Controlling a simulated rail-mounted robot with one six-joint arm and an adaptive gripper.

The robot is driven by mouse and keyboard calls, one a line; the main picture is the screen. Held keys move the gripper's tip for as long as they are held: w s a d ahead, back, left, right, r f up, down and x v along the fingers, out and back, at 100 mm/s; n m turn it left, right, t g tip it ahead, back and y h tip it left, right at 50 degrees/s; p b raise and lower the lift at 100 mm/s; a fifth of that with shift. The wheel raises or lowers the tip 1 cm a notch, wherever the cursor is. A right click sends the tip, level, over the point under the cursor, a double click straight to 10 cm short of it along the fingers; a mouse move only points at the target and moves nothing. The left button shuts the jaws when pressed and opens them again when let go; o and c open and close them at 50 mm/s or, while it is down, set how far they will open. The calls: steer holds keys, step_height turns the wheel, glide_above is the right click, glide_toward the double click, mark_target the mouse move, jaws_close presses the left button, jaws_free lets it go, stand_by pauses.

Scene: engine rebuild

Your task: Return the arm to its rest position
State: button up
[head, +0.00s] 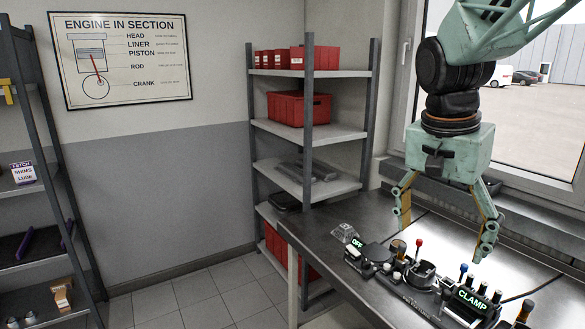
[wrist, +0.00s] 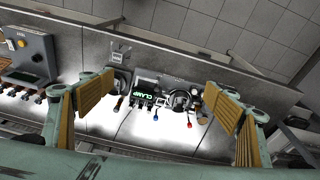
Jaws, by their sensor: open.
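My gripper (head: 445,220) is a pale green adaptive gripper with ochre finger pads. In the head view it points down above the metal bench on the right, its fingers spread wide with nothing between them. In the wrist view my gripper (wrist: 155,108) also shows open and empty, one finger at the left and one at the right. Below it on the bench is a dark fixture (head: 421,298) with several small knobs and levers, apart from the fingers. A green lit sign on it (head: 472,300) reads CLAMP, and another (head: 357,243) reads OFF.
The metal bench (head: 318,248) runs along the window sill. A shelf rack (head: 309,130) with red bins stands behind it, and another rack (head: 45,140) stands at the left. In the wrist view a grey control box (wrist: 30,57) stands at the bench's left. The tiled floor is clear.

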steer(key=s+a+n+t, duration=0.1)
steer(key=s+a+n, duration=0.1)
steer(key=s, duration=0.6)
steer(key=s+a+n+y, duration=0.1)
steer(key=s+a+n, duration=0.2)
steer(key=s, duration=0.6)
steer(key=s+a+n+t+y, duration=0.1)
steer(key=s+a+n, duration=0.2)
steer(key=s+n, duration=0.2)
steer(key=s, duration=0.3)
steer(key=shift+s+a+r+t+b, duration=0.25)
steer(key=shift+s+r+t+b, duration=0.05)
steer(key=shift+s+b, duration=0.1)
